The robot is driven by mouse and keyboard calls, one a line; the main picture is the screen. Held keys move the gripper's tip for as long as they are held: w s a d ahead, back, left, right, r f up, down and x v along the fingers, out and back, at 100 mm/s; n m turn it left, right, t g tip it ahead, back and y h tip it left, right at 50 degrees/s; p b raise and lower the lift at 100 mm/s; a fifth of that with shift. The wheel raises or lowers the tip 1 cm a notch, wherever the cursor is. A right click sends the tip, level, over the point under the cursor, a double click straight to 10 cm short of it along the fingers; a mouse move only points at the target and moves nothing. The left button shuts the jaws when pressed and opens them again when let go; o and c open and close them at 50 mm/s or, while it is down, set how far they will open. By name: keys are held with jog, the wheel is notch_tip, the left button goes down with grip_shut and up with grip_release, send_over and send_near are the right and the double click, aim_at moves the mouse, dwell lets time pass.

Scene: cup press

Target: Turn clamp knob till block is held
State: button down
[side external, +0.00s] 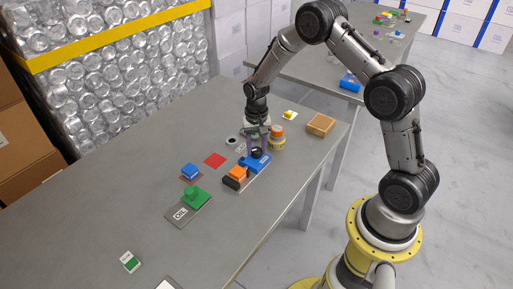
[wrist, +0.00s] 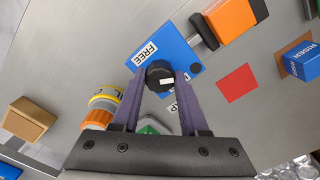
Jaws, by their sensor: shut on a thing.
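The blue clamp body (wrist: 165,48) lies on the grey table, and it also shows in the side view (side external: 262,163). A "FREE" label shows on it; a second label is partly covered by a finger. Its black knob (wrist: 159,76) bears a short white mark. My gripper (wrist: 158,88) is shut on the knob, its purple fingers on either side; in the side view it comes down from above (side external: 256,148). The orange block (wrist: 229,18) is beside the clamp, with a dark pad and metal rod between them. I cannot tell whether the pad presses the block.
A yellow and orange round container (wrist: 102,105) stands close to my gripper. A tan box (wrist: 28,120) is farther off. A red square (wrist: 237,83) and the blue riser block (wrist: 302,62) lie on the other side. A green piece (side external: 192,196) stands nearer the table's front.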

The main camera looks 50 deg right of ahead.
aim_at(256, 149)
jog(key=m, duration=0.3)
jog(key=shift+m, duration=2.2)
jog(key=shift+c, duration=2.2)
grip_release()
jog(key=shift+r, duration=0.15)
notch_tip(256, 149, up, 14)
jog(key=shift+f, duration=0.2)
